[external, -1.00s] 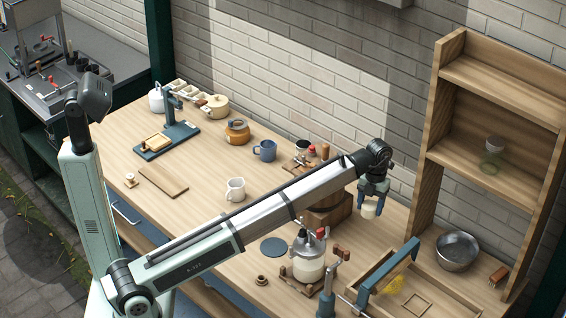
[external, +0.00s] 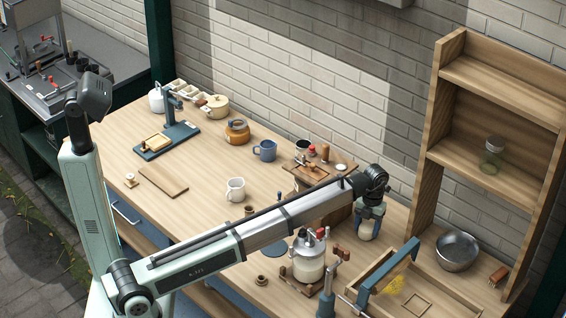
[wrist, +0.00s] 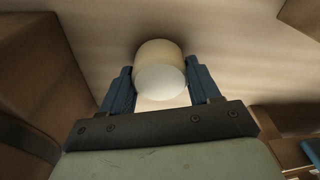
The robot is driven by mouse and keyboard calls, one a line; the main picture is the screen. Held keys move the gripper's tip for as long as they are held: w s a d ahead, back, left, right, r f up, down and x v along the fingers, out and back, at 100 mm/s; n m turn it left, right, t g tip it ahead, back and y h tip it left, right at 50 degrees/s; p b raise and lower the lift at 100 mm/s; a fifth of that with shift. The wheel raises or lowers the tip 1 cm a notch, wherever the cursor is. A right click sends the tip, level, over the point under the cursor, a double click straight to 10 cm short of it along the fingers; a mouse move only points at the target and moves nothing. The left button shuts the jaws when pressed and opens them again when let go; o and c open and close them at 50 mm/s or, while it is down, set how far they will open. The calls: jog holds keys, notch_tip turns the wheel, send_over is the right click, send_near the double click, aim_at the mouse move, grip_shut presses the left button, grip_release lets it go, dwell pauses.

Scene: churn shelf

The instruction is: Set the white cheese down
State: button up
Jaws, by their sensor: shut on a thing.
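The white cheese (wrist: 160,75) is a pale, short cylinder between my fingers in the wrist view. My gripper (wrist: 162,88) is shut on it, with one blue finger on each side. In the external view my gripper (external: 367,226) points down low over the table, right of the churn, and the cheese (external: 366,231) shows as a pale patch between the fingers. A shadow lies close around the cheese in the wrist view. I cannot tell whether its underside touches the wood.
A wooden frame with a blue bar (external: 388,272) is in front to the right. A wooden shelf (external: 432,150) and a metal bowl (external: 457,251) stand at right. A wooden block (external: 334,222) sits close at left.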

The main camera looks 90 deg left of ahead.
aim_at(369, 224)
jog(key=shift+f, duration=0.1)
jog(key=o, duration=1.1)
jog(key=r, duration=0.4)
jog(key=a+r, duration=0.1)
jog(key=r, duration=0.7)
jog(key=shift+w+a+r, duration=0.1)
jog(key=shift+w+a, duration=0.05)
jog(key=shift+w, duration=0.2)
